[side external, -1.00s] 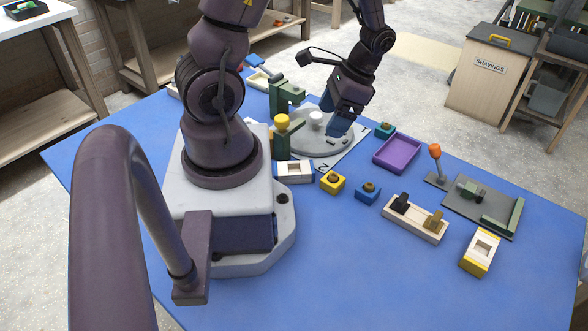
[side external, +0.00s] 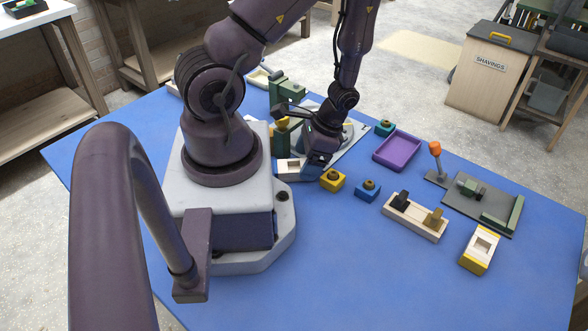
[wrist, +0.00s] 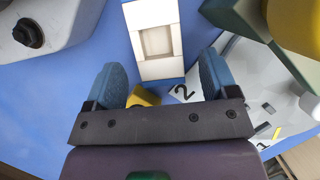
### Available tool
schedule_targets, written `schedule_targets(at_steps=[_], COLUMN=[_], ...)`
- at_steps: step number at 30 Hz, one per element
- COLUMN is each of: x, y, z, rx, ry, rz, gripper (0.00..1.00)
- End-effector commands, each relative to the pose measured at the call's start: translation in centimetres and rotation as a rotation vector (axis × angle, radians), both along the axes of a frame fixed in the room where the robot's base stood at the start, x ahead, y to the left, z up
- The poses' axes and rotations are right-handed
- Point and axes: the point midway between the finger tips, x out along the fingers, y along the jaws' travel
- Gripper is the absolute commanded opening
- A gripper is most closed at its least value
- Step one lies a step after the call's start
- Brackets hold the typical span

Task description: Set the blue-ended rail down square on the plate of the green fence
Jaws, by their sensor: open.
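The blue-ended rail (side external: 289,168) is a pale block with a square recess and blue ends, lying on the blue table beside my base. In the wrist view the rail (wrist: 172,15) runs up from between my two blue fingers. My gripper (wrist: 162,78) is open, with a finger on either side of the rail's near end and apart from it. In the side view my gripper (side external: 316,164) hangs low over the rail's right end and hides part of it. The green fence (side external: 515,214) stands along the right edge of a grey plate (side external: 480,213) at the table's right.
A yellow block (side external: 333,181) and a blue block (side external: 368,190) lie just right of the rail. Beyond are a purple tray (side external: 378,157), a wooden holder (side external: 412,228), an orange-topped lever (side external: 435,148) and a yellow-ended rail (side external: 475,263). A green stand (side external: 285,91) rises behind. The front table is clear.

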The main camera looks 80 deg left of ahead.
Motion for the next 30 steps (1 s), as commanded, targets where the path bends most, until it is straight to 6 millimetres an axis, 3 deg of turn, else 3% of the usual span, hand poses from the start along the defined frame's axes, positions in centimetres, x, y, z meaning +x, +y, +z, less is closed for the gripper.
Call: schedule_targets(at_steps=[3, 11, 18, 21, 30], x=[-0.38, -0.42, -0.41, -0.41, -0.36], y=[0.03, 0.04, 0.03, 0.03, 0.05], z=[-0.96, -1.15, -1.13, -1.12, -0.67], rx=[0.0, 0.001, 0.001, 0.001, 0.001], ry=[0.0, -0.002, -0.002, -0.002, -0.004], rz=[0.0, -0.001, -0.001, -0.001, 0.0], gripper=[0.79, 0.79, 0.27, 0.22, 0.22])
